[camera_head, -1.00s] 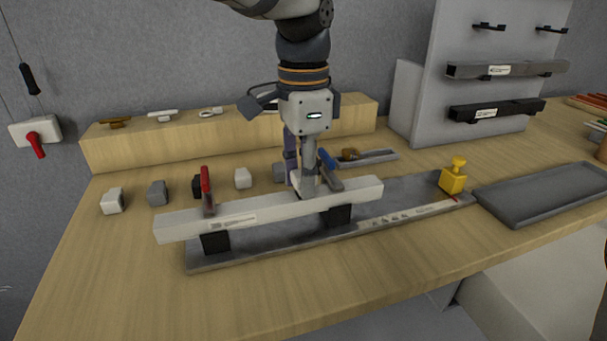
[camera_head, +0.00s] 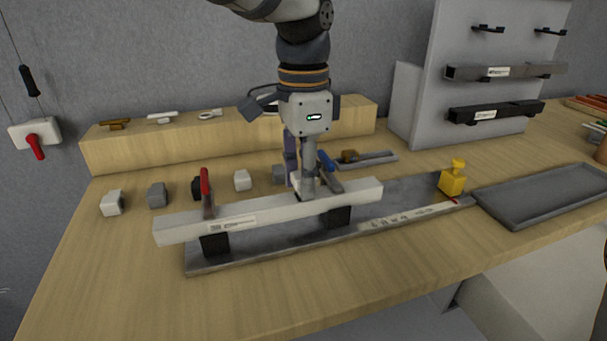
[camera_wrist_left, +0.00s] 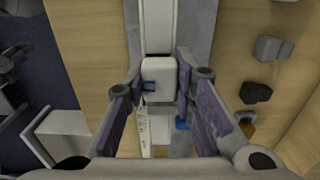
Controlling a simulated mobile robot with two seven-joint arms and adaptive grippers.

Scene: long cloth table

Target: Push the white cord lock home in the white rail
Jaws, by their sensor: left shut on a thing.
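The white rail (camera_head: 265,213) lies lengthwise on black supports above a grey base plate. In the left wrist view the rail (camera_wrist_left: 159,22) runs away from the gripper at the top. My left gripper (camera_head: 303,186) points down at the rail, right of its middle. It is shut on the white cord lock (camera_wrist_left: 159,76), a small pale block between the fingertips, in line with the rail. In the head view the fingers mostly hide the cord lock. I cannot tell how deep it sits in the rail. My right gripper is not in view.
A red-handled clamp (camera_head: 206,190) stands at the rail's left part, a blue-handled one (camera_head: 328,165) close beside my gripper. Several small blocks lie behind the rail. A yellow stamp-like piece (camera_head: 453,178) stands at the base plate's right end. A grey tray (camera_head: 520,213) lies further right.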

